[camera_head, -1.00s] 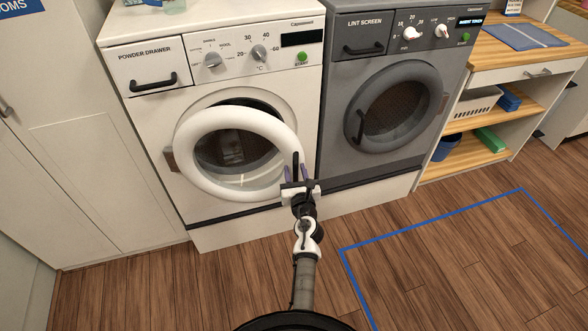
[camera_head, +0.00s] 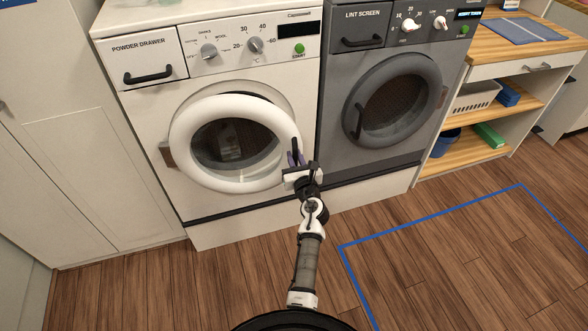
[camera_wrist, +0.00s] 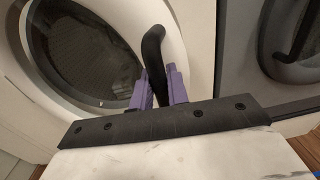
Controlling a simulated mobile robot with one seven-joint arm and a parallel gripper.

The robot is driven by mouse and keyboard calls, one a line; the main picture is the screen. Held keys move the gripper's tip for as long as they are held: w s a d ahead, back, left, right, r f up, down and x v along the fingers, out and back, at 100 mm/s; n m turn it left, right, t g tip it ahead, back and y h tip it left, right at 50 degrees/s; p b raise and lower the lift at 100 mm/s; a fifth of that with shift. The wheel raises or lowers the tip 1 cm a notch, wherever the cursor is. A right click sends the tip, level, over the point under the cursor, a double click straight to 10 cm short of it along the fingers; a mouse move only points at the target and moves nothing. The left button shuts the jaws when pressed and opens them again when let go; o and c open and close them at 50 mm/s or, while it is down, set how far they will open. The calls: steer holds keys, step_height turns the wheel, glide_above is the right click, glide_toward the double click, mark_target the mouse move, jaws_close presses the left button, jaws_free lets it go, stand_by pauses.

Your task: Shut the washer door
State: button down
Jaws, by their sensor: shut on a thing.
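The white washer (camera_head: 142,98) stands at the left in the head view. Its round white door (camera_head: 183,168) is hinged on the left and lies close to the front panel; whether it is latched I cannot tell. My gripper (camera_head: 296,160) is at the door's right edge, shut on the black door handle. In the wrist view the purple fingers of my gripper (camera_wrist: 158,88) stand on both sides of the curved black handle (camera_wrist: 152,48). The door's white rim (camera_wrist: 22,50) and dark glass fill the left of that view.
A grey dryer (camera_head: 345,80) with its round door closed stands right beside the washer. A wooden shelf unit (camera_head: 470,150) with a basket is further right. Blue tape (camera_head: 430,221) marks the open wooden floor in front.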

steer(key=w+n+g+y+b, duration=0.1)
steer(key=w+n+y+b, duration=0.2)
steer(key=w+b, duration=0.5)
steer(key=w+y, duration=0.1)
steer(key=w, duration=0.2)
steer(key=shift+a+g, duration=0.4)
steer(key=shift+r, duration=0.15)
steer(key=c, duration=1.6)
jaws_free()
steer(key=shift+o, duration=0.8)
steer(key=shift+d, duration=0.15)
